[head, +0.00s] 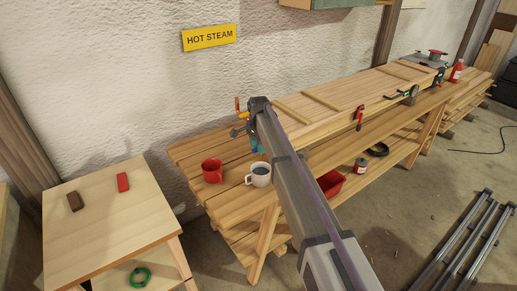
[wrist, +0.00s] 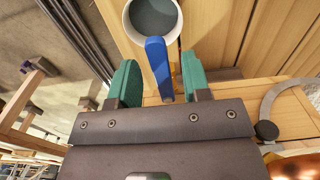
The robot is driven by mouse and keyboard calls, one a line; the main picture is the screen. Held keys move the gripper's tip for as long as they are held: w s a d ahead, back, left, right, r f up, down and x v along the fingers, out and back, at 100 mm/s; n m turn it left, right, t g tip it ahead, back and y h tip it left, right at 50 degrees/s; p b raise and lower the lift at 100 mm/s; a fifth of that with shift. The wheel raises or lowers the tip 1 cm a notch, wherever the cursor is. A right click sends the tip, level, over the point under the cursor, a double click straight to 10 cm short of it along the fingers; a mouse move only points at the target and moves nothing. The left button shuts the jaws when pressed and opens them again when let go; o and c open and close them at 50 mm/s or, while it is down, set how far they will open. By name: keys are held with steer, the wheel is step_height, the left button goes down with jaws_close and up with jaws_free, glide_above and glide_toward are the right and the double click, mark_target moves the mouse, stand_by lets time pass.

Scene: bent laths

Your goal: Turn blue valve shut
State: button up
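The blue valve handle (wrist: 157,62) is a flat lever in the wrist view, lying between the two teal fingers of my gripper (wrist: 161,78). In the head view my gripper (head: 257,144) points down over the left end of the workbench, near the wall. My arm hides most of the valve there. An orange-red lever (head: 238,103) and a yellow part (head: 243,115) show just left of my wrist.
A white mug (head: 258,181) with dark contents stands just below my gripper; it also shows in the wrist view (wrist: 129,22). A red mug (head: 211,174) is beside it. A grey curved piece (wrist: 285,92) lies right of the fingers. A side table (head: 100,215) stands left.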

jaws_close()
